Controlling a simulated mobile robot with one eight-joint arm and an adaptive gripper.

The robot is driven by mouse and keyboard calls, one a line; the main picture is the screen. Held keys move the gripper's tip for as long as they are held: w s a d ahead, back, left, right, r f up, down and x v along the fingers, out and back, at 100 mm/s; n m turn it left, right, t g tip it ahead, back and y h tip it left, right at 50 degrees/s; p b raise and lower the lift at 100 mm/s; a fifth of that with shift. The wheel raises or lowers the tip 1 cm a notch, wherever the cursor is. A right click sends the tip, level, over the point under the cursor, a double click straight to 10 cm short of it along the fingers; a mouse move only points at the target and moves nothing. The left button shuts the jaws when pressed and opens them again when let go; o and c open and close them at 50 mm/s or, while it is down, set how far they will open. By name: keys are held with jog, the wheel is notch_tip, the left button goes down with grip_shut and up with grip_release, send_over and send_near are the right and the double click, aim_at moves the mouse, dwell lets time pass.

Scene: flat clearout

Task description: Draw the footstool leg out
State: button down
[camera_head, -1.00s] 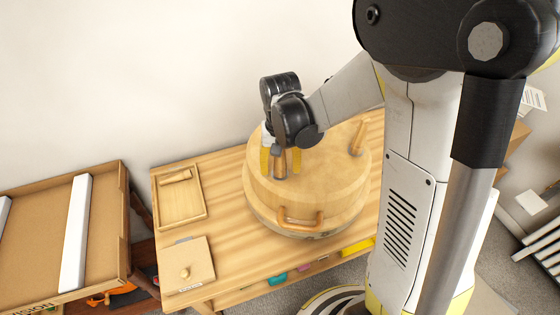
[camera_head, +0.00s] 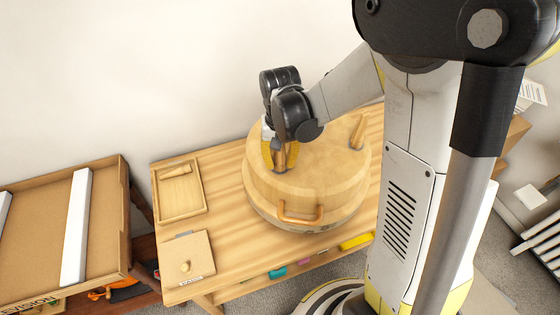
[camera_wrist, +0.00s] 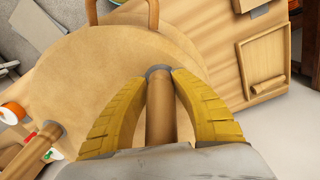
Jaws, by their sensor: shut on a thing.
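The footstool (camera_head: 322,182) is a round wooden drum lying upside down on the wooden table, with a handle (camera_head: 301,219) on its near side. One footstool leg (camera_head: 281,158) stands up from its top at the left. My gripper (camera_head: 279,165) is shut on this leg from above. In the wrist view the yellow fingers of my gripper (camera_wrist: 159,98) press on both sides of the leg (camera_wrist: 160,112), whose grey collar (camera_wrist: 159,72) sits at the footstool's surface. A second leg (camera_head: 358,132) stands at the right of the top, and it also shows in the wrist view (camera_wrist: 30,150).
A wooden tray (camera_head: 181,206) with a leg-like wooden piece (camera_head: 176,171) lies at the table's left. A square board with a knob (camera_head: 187,262) lies in front of it. A cardboard box (camera_head: 35,240) stands farther left. The wall is close behind the table.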

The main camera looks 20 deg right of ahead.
jog(key=shift+r+p, duration=0.7)
jog(key=shift+r, duration=0.3)
jog(key=shift+r, duration=0.1)
jog(key=shift+r+p, duration=1.35)
jog(key=shift+r, duration=0.55)
